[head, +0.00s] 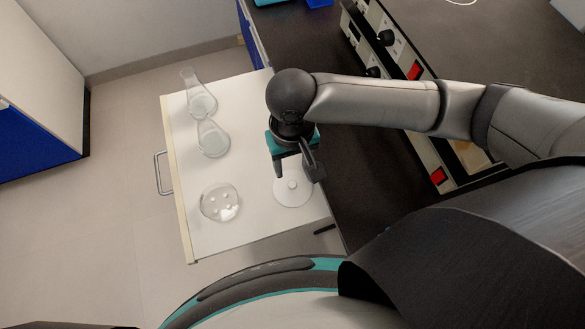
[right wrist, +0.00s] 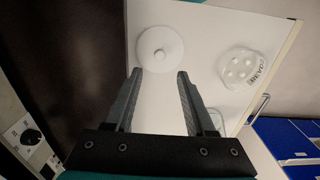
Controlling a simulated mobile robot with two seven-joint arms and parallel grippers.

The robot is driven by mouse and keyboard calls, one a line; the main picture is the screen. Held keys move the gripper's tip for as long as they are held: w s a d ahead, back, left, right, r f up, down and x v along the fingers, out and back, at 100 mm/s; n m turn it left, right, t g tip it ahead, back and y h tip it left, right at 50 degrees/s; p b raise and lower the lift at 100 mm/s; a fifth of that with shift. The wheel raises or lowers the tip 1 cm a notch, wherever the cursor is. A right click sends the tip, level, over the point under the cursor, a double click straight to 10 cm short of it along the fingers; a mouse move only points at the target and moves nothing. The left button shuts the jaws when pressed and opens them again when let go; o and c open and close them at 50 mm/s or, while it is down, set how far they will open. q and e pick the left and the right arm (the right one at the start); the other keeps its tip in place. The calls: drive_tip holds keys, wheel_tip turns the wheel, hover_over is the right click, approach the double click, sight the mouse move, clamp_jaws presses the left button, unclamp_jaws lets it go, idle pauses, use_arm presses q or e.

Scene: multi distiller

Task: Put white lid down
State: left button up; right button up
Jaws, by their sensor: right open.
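The white lid (head: 292,187) is a round disc with a small knob at its centre. It lies flat on the white tabletop (head: 240,110), near the dark counter. In the right wrist view the lid (right wrist: 160,53) sits whole and uncovered beyond the fingertips. My right gripper (head: 296,175) is open and empty, over the lid's far side in the head view. In the right wrist view its two fingers (right wrist: 160,72) are spread, with a clear gap between them and nothing held. My left gripper is not in view.
A clear glass piece with several holes (head: 221,203) lies left of the lid. Two glass flasks, one (head: 212,138) nearer and one (head: 199,95) farther, stand at the back left. The dark counter (head: 370,165) with instruments borders the right side.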

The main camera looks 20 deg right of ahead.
drive_tip(key=shift+r+p, duration=0.35)
drive_tip(key=shift+r, duration=1.4)
